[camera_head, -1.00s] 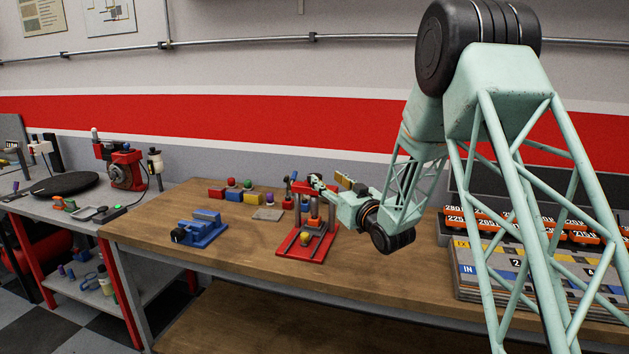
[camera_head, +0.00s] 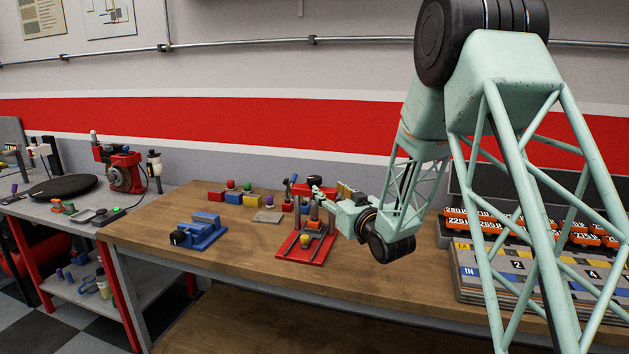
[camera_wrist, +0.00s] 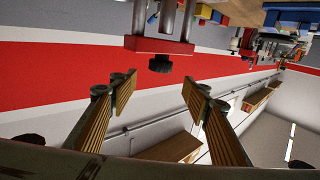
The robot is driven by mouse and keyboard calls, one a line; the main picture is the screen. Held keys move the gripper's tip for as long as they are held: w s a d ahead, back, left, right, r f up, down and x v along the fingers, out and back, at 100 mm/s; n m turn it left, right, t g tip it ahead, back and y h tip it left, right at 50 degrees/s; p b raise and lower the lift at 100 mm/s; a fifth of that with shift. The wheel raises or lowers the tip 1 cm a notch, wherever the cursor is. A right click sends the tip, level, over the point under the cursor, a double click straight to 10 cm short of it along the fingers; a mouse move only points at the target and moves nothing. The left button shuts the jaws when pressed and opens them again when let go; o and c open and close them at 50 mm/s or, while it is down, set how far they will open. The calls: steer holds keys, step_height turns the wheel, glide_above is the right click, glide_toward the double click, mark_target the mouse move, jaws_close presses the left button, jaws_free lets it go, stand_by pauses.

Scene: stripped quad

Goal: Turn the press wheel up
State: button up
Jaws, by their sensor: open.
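The press (camera_head: 307,246) stands on the wooden bench, with a red base, upright posts and a red crossbar. In the wrist view, which is upside down, its red crossbar (camera_wrist: 158,45) carries a dark ridged press wheel (camera_wrist: 160,64). My gripper (camera_wrist: 157,90) is open, with its two ribbed fingers spread on either side of the wheel's line. The wheel lies beyond the fingertips, apart from them.
A blue vise (camera_head: 199,232) stands left of the press. Coloured blocks (camera_head: 235,195) and a grey plate (camera_head: 267,217) lie behind. A board with orange pieces (camera_head: 520,262) is at the right. The bench front (camera_head: 240,262) is clear.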

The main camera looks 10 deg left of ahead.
mark_target(317, 181)
steer(key=shift+b+x, duration=0.9)
steer(key=shift+x, duration=5.5)
steer(key=shift+c, duration=0.8)
steer(key=c, duration=0.7)
